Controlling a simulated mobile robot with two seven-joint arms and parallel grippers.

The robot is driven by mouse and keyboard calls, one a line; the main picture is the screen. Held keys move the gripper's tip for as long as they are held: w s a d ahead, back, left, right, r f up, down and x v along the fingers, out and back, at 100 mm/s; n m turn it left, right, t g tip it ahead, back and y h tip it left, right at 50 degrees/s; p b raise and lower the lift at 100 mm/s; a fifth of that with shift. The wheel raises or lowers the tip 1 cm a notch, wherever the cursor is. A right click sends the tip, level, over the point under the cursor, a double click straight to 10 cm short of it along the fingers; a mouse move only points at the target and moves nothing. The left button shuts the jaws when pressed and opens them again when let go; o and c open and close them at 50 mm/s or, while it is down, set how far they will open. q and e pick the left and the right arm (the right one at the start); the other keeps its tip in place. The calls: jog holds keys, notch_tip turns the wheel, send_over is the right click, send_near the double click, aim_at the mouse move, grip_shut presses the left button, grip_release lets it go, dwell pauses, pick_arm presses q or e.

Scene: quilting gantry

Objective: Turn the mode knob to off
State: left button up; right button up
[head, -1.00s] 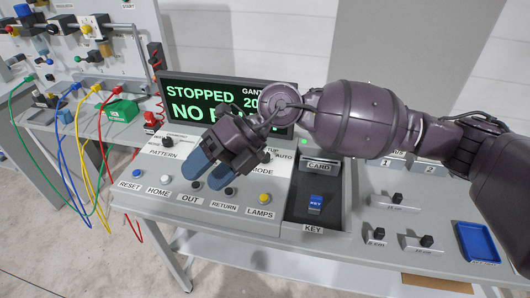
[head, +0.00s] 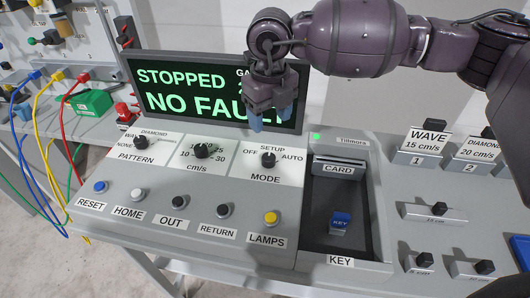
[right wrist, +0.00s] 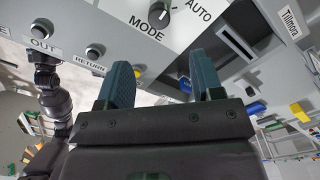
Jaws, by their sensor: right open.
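The mode knob (head: 268,160) is a round black knob on a white plate marked OFF, SETUP and AUTO, with OFF on its left. It also shows at the top of the right wrist view (right wrist: 159,14). I cannot tell for sure which mark its pointer faces. My right gripper (head: 270,115) is open, with blue fingers pointing down. In the head view it covers the lower right of the display, above and behind the knob. Its fingers (right wrist: 163,82) are apart with nothing between them, and do not touch the knob. My left gripper is not seen in the head view.
The display (head: 190,100) reads STOPPED and NO FAULT. The speed knob (head: 203,151) and pattern knob (head: 141,142) sit left of the mode knob. Several buttons line the front, including yellow LAMPS (head: 271,218). A recess with a blue key (head: 340,222) lies to the right.

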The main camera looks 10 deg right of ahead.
aim_at(269, 157)
notch_tip(269, 157, down, 11)
jog(key=shift+s+f, duration=0.1)
dwell(0.6)
jog(key=c, duration=0.9)
